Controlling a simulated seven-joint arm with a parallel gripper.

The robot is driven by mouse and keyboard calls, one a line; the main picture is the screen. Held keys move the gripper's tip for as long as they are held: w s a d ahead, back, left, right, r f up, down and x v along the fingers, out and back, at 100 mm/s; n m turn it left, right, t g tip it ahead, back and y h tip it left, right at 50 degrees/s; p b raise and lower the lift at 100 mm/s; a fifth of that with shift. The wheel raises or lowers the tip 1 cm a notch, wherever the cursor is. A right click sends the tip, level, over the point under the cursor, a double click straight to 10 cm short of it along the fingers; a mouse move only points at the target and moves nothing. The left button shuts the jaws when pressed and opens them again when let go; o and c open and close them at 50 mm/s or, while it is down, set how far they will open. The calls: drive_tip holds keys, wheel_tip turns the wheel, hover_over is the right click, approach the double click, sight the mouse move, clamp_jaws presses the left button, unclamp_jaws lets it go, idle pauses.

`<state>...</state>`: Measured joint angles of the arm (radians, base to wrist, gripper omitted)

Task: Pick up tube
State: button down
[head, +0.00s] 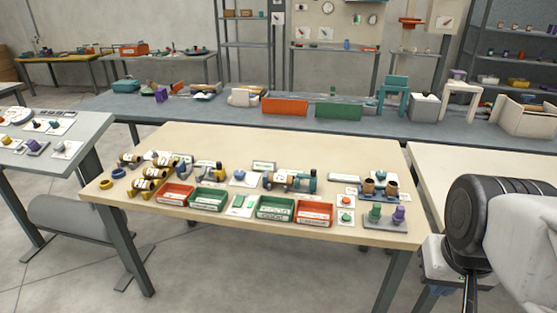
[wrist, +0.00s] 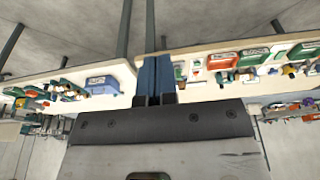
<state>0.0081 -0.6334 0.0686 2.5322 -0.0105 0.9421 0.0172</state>
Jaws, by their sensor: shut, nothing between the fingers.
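Several small brown tube-like pieces show on the near wooden table in the head view. Some lie at the left among yellow and black parts (head: 155,172). Two stand upright at the right, a left one (head: 368,186) and a right one (head: 391,190), on a blue holder. I cannot tell which piece is the task's tube. My gripper (wrist: 155,62) shows in the wrist view with its two dark blue fingers together and nothing between them. It is apart from the small parts; its fingertips are not clear in the head view.
The wooden table (head: 220,237) has a clear front strip. Red bins (head: 314,213) and green bins (head: 275,208) line its front half. Other benches stand left, right and behind.

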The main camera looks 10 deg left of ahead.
drive_tip(key=c, duration=1.8)
unclamp_jaws()
drive_tip(key=o, duration=1.3)
drive_tip(key=shift+o, duration=0.2)
drive_tip(key=shift+w, duration=0.1)
